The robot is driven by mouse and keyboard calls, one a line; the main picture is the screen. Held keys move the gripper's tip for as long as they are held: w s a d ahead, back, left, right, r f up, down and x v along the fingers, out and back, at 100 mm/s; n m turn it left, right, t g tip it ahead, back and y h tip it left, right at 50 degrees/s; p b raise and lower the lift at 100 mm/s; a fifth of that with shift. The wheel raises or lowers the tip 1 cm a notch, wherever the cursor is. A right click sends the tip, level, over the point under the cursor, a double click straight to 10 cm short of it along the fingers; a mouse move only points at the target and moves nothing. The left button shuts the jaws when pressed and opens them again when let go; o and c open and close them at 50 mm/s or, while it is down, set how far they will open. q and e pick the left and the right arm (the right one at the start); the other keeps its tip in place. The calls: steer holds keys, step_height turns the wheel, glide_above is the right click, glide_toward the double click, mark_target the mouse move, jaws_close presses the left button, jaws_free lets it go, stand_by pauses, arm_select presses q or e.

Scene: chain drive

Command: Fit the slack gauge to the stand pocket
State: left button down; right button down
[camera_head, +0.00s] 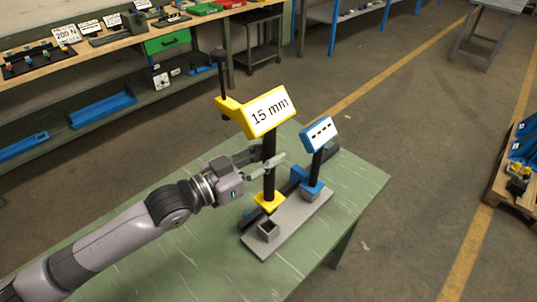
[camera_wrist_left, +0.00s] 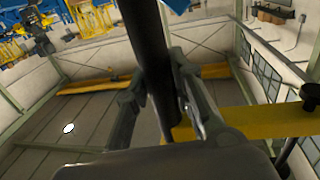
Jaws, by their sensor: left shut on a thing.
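The slack gauge is a yellow piece with a "15 mm" sign (camera_head: 267,112), a black post (camera_head: 269,150) and a yellow foot (camera_head: 268,201). My left gripper (camera_head: 270,162) is shut on its post, which stands roughly upright; the post also shows between the fingers in the left wrist view (camera_wrist_left: 147,45). The stand (camera_head: 290,222) is a grey plate on the green table. Its near square pocket (camera_head: 268,231) looks empty. The yellow foot shows just above and behind this pocket, apart from it; its height is hard to tell. My right gripper is out of view.
A blue gauge with a dashed sign (camera_head: 320,133) stands in the stand's far pocket, close to the yellow gauge. A dark bar lies behind the stand. The green table (camera_head: 190,245) is clear in front. A workbench (camera_head: 120,40) stands at the back left.

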mark_target(267, 173)
arm_select(q)
steer(key=shift+r, duration=0.35)
steer(key=shift+a+p, duration=0.1)
steer(key=shift+p, duration=0.25)
steer(key=shift+f+b, duration=2.1)
steer(key=shift+f, duration=0.85)
steer(key=shift+p, duration=0.45)
